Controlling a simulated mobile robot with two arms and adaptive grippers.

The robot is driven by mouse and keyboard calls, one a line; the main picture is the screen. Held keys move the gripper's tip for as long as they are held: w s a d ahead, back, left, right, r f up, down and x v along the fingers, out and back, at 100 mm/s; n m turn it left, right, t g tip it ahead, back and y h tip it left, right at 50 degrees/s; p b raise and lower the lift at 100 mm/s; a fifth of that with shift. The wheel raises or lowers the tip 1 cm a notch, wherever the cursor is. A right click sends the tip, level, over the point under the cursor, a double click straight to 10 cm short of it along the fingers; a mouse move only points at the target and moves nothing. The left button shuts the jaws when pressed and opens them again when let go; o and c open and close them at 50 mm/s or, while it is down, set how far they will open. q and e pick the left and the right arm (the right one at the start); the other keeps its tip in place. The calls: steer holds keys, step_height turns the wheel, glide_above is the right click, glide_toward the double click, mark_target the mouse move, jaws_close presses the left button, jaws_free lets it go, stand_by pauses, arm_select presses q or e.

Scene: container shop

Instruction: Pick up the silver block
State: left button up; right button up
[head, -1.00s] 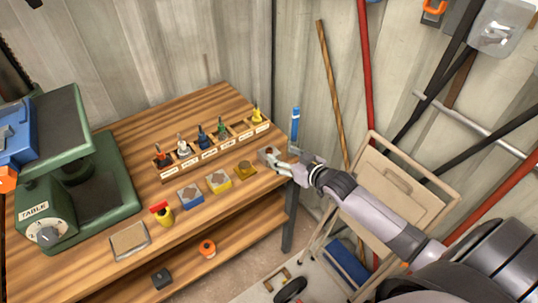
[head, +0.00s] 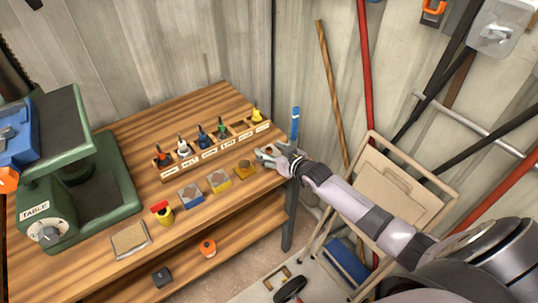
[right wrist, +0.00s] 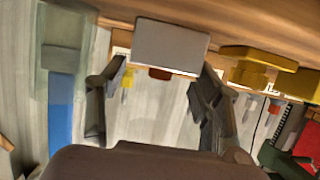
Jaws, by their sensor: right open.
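The silver block (right wrist: 172,43) shows as a plain grey face at the top middle of the right wrist view. In the head view it sits at the right end of the wooden workbench, mostly hidden by my right gripper (head: 268,156). The right gripper is open. In the right wrist view its two fingers (right wrist: 162,72) stand apart, with the block at or just beyond their tips. I cannot tell whether they touch it. My left gripper is not in view.
Yellow (head: 245,167) and other small blocks lie left of the gripper on the workbench (head: 110,185). A labelled rack (head: 220,150) of coloured tools stands behind. A green machine (head: 95,185) fills the left.

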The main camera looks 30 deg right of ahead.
steer(key=shift+c, duration=0.2)
steer(key=c, duration=1.2)
steer(key=shift+r, duration=0.1)
